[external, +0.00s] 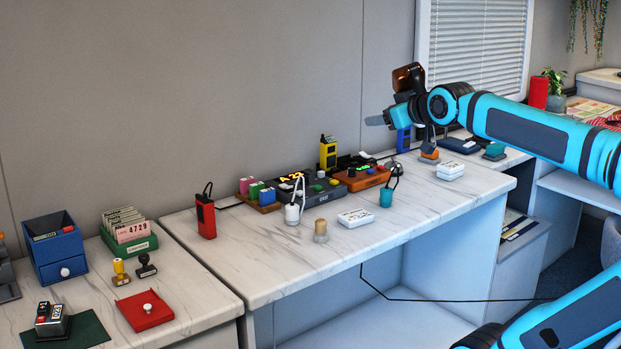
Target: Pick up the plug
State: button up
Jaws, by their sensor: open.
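I cannot tell for sure which thing is the plug. A small tan cylinder on a pale base (321,231) stands upright near the front edge of the marble counter (262,274). To its left is a white piece with a looped cord (292,214), and to its right a teal piece with a looped cord (386,197). My gripper (383,118) is raised above the back of the counter, pointing left, well apart from all of these. It is open, with nothing seen between its fingers; its far finger is hard to make out.
White labelled boxes (356,218) (450,170) lie on the counter. A grey console (322,192), an orange console (362,178) and a red handheld device (206,216) stand behind. The left counter holds a blue box (55,249) and stamps (146,266). The counter's front left is clear.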

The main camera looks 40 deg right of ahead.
jog(key=w+d+f+n+g, duration=0.45)
jog(key=w+d+g, duration=0.3)
jog(key=w, duration=0.25)
jog(key=n+g+y, duration=0.1)
jog(key=n+g, duration=0.2)
jog(key=g, duration=0.4)
send_over(387, 188)
notch_tip(387, 188, down, 8)
notch_tip(387, 188, down, 12)
jog(key=shift+w+r, duration=0.1)
jog(key=shift+r, duration=0.1)
jog(key=shift+a+f, duration=0.1)
jog(key=shift+f, duration=2.6)
jog(key=c, duration=1.1)
